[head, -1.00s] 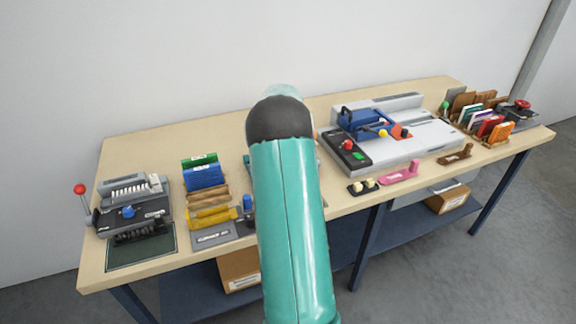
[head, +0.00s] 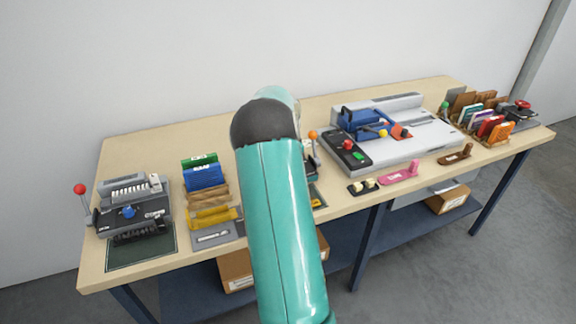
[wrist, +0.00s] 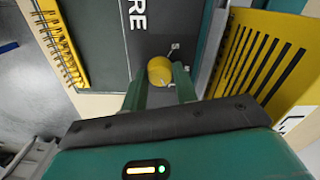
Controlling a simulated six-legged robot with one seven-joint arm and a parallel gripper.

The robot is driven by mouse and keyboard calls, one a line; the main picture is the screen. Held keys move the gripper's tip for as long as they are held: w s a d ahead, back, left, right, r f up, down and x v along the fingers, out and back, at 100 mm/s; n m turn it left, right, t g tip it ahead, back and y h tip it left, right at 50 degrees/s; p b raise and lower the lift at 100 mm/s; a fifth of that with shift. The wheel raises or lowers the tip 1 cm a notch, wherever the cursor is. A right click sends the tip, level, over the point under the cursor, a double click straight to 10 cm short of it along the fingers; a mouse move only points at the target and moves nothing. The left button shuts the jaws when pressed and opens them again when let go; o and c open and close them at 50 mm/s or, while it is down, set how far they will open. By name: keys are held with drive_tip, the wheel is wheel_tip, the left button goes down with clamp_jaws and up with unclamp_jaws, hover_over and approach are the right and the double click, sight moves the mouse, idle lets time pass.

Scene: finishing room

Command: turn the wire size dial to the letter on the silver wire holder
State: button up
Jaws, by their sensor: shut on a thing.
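My gripper (wrist: 161,78) is shut on this dial, one green finger on each side. A small light mark shows just beyond the dial; its letter is too small to read. In the head view my teal arm hides the gripper and dial. A grey holder with a pale label (head: 212,236) lies at the front of the table, left of my arm. It may be the silver wire holder; its letter is unreadable.
On the table (head: 140,150), a punch machine (head: 130,205) stands left, a grey-and-blue machine (head: 390,130) right of my arm. Sample racks (head: 485,118) stand far right.

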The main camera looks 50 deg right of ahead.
drive_tip(key=o, duration=1)
drive_tip(key=shift+c, duration=0.2)
wheel_tip(320, 180, up, 14)
drive_tip(key=shift+f, duration=0.1)
